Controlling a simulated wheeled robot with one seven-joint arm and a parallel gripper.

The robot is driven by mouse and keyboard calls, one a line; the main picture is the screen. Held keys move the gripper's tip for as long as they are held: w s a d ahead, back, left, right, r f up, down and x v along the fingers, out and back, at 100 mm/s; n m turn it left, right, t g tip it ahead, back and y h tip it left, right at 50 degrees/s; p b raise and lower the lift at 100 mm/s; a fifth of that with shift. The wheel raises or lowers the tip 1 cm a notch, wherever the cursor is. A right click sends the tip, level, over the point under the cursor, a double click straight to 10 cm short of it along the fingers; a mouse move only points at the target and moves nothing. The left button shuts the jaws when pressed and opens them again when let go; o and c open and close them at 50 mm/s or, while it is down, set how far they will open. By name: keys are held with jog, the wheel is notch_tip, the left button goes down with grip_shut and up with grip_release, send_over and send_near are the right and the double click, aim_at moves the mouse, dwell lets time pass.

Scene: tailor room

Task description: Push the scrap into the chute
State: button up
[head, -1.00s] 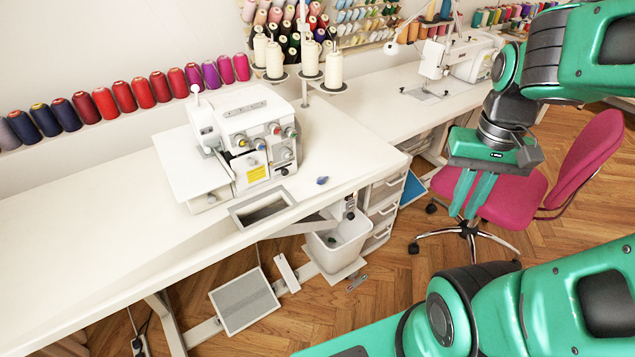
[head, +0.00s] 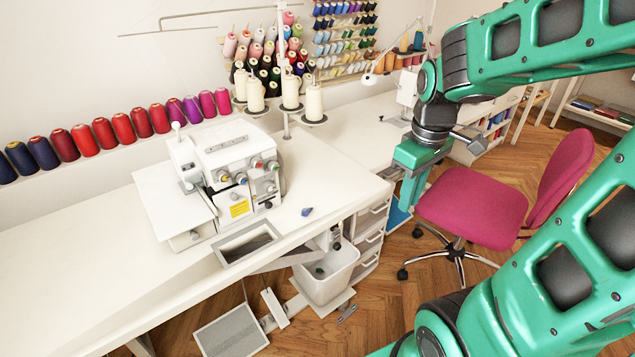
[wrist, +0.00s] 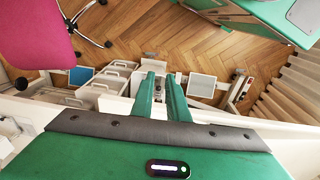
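The scrap appears to be a small dark blue piece (head: 307,211) on the white table (head: 90,240), near its front edge. The chute (head: 247,243) is a grey-framed rectangular opening in the table's front edge, left of the scrap and in front of the sewing machine. My gripper (head: 408,205) points down right of the table's end, well apart from the scrap. In the wrist view its two fingers (wrist: 161,75) are a narrow gap apart with nothing between them. I cannot make out the scrap in the wrist view.
A white overlock machine (head: 228,172) with thread cones stands behind the chute. A white bin (head: 328,275) and drawers (head: 370,232) are below the table. A pink chair (head: 475,205) stands right of my gripper. The tabletop around the scrap is clear.

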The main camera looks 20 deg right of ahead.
jog(key=w+a+f+n, duration=0.1)
jog(key=w+a+n, duration=0.1)
jog(key=w+n, duration=0.3)
jog(key=w+a+f+n, duration=0.2)
jog(key=w+n, duration=0.2)
jog(key=w, duration=0.2)
jog(key=n+t+y, duration=0.1)
jog(key=n+t, duration=0.1)
jog(key=n, duration=0.7)
send_near(309, 209)
jog(key=w+d, duration=0.3)
jog(key=shift+s+d+f+x, duration=0.1)
jog(key=shift+s+x, duration=0.15)
jog(key=shift+x, duration=1.05)
jog(key=shift+s+d+f+x, duration=0.15)
jog(key=shift+s+x, duration=0.1)
jog(key=shift+x, duration=1.05)
jog(key=shift+s+d+r+x, duration=0.1)
jog(key=shift+s+x, duration=0.15)
jog(key=shift+x, duration=1.05)
jog(key=shift+s+a, duration=0.25)
jog(key=shift+a, duration=0.6)
jog(key=shift+s+a, duration=0.25)
jog(key=shift+a, duration=0.55)
jog(key=shift+s+a, duration=0.25)
jog(key=shift+a, duration=0.6)
jog(key=shift+w+d, duration=0.15)
jog(key=shift+d, duration=0.5)
